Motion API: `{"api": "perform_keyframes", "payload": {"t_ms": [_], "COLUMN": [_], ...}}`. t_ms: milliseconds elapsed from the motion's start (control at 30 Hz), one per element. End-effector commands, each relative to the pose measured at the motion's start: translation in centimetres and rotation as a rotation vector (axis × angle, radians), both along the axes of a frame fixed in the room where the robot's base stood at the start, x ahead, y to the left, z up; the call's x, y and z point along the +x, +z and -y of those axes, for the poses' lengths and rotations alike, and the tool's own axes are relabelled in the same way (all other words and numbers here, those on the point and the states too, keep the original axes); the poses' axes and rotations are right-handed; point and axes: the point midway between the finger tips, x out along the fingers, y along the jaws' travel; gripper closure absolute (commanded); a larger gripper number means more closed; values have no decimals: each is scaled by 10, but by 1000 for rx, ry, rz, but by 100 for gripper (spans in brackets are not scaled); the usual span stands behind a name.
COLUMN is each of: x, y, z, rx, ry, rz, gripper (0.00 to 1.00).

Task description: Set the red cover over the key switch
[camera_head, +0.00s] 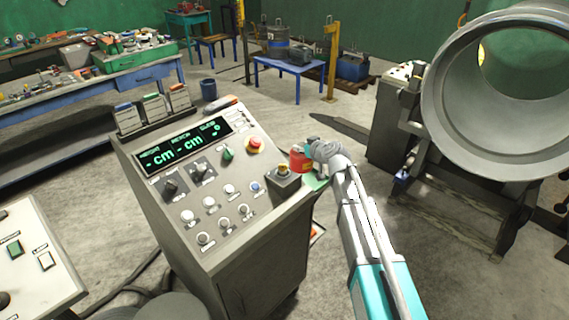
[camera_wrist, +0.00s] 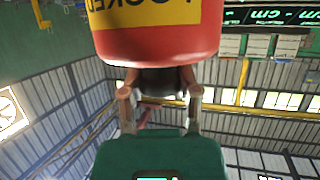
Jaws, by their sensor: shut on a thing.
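My gripper (camera_head: 318,154) is shut on the red cover (camera_head: 300,158), at the right edge of the console. In the wrist view the cover (camera_wrist: 155,45) fills the top, with a yellow label whose letters are upside down. The fingers (camera_wrist: 160,88) grip a dark part at its near end. What looks like the key switch (camera_head: 284,184) is a grey box with a small yellow top, standing on the console's right side. The cover is just right of and above this box in the head view, apart from its body; the exact gap is unclear. The key switch does not show in the wrist view.
The sloped console (camera_head: 215,262) carries a green display, knobs, several round buttons and a red stop button (camera_head: 254,145) left of the cover. A green patch (camera_head: 316,182) lies at its right edge. A large grey pipe (camera_head: 440,110) stands to the right. Folders stand behind the console.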

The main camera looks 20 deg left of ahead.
Motion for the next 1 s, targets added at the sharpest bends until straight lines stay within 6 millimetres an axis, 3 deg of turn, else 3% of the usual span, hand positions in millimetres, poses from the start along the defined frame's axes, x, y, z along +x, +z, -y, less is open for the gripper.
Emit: {"api": "perform_keyframes", "payload": {"t_ms": [367,700,1000], "x": [38,50,55], "y": [-34,-68,-78], "z": [-59,-78,-88], "rx": [1,1,1], "ry": [1,-1,-3], "rz": [0,1,0], "gripper": [100,100,100]}}
